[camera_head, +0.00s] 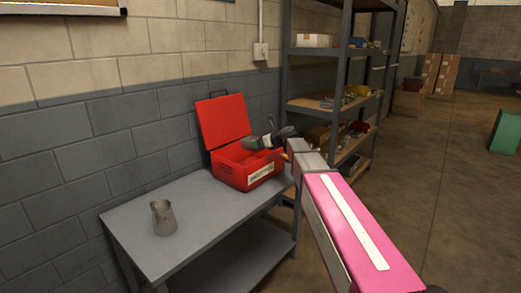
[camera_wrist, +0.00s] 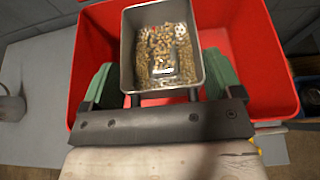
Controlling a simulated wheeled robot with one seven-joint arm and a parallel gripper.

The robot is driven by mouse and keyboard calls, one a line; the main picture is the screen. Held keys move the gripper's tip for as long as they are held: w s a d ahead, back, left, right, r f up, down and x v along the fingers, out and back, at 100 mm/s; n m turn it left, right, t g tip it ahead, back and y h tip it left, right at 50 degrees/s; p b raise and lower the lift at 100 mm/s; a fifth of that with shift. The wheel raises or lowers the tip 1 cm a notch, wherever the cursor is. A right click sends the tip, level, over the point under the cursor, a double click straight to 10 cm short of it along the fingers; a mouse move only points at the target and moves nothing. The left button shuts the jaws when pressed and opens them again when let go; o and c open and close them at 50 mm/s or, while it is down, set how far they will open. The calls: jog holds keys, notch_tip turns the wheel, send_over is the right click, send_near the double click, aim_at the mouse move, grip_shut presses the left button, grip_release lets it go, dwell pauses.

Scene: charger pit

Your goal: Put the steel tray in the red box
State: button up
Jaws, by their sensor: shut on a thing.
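The steel tray (camera_wrist: 127,52) shows in the wrist view as a small rectangular metal tray with brass-coloured small pieces in it. My gripper (camera_wrist: 160,72) has green-padded fingers on either side of the tray and is shut on it. The red box (camera_wrist: 265,62) lies around and beyond the tray in this view, so the tray is over its opening. I cannot tell whether the tray touches the box floor. In the head view the red box (camera_head: 234,172) stands on the table with its lid open, and my gripper (camera_head: 270,138) is at its opening. The tray is hard to make out there.
The grey table (camera_head: 190,225) carries the box near its right end. A metal jug (camera_head: 163,218) stands on the left part of the table. Shelving (camera_head: 345,110) with goods stands behind on the right. The table between jug and box is clear.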

aim_at(261, 150)
jog(key=shift+f, duration=1.65)
jog(key=shift+f, duration=0.5)
jog(key=o, duration=0.8)
jog(key=shift+r, duration=0.15)
